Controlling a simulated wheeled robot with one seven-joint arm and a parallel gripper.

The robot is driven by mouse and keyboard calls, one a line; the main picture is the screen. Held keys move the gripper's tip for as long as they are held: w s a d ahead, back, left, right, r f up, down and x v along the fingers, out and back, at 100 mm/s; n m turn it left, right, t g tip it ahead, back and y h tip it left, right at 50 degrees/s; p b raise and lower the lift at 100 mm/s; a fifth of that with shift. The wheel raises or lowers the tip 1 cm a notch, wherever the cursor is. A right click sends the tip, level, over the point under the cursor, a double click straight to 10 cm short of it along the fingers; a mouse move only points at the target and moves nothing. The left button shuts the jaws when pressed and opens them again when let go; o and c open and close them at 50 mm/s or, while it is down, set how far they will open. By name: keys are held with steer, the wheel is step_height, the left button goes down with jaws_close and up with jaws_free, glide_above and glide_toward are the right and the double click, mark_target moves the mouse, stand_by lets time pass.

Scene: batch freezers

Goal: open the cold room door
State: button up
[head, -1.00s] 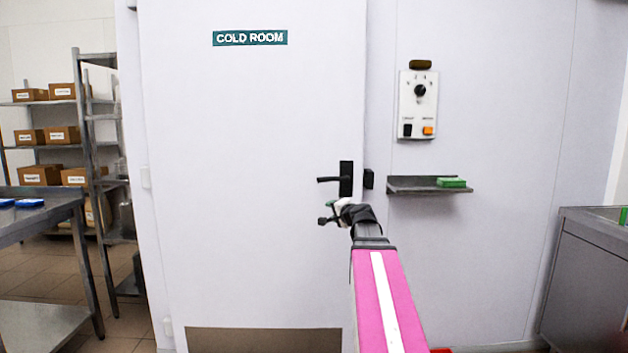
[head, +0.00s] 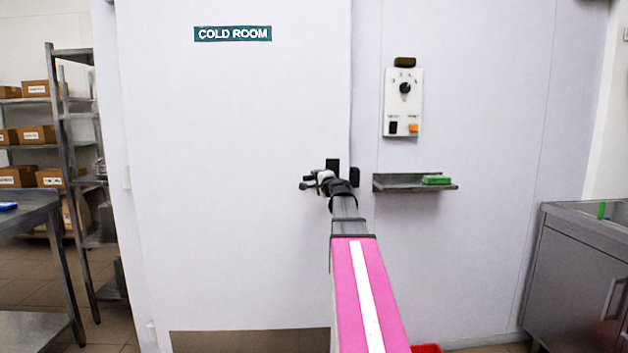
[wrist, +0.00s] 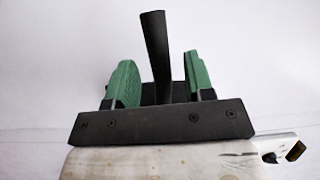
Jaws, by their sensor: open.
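The white cold room door (head: 230,120) stands shut in the head view, with a green "COLD ROOM" sign (head: 233,34) at its top. Its black handle plate (head: 332,164) is at the right edge, partly hidden behind my gripper (head: 312,182). In the wrist view the black handle lever (wrist: 154,45) stands between the two green finger pads of my gripper (wrist: 161,80). The jaws are open, with a gap on each side of the lever. I cannot tell whether either pad touches it.
A control panel (head: 403,102) and a small shelf (head: 388,183) with a green block (head: 436,180) are on the wall right of the door. A steel counter (head: 580,260) is at the right. A steel table (head: 30,210) and a rack (head: 70,150) stand at the left.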

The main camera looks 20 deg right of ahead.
steer(key=shift+w+a, duration=0.2)
steer(key=shift+w, duration=1.1)
jaws_close()
steer(key=shift+s+d+f+n+g+h, duration=0.1)
steer(key=shift+d+f+n+g+h, duration=0.25)
steer(key=shift+f+n, duration=0.65)
steer(key=shift+s+d+f+n+g+h, duration=0.15)
steer(key=shift+f+n+g, duration=0.45)
steer(key=shift+n, duration=0.6)
steer(key=shift+s+d+f+n+g+h, duration=0.1)
steer(key=shift+d+f+n+g, duration=0.25)
steer(key=shift+f+n, duration=0.65)
steer(key=shift+r, duration=0.1)
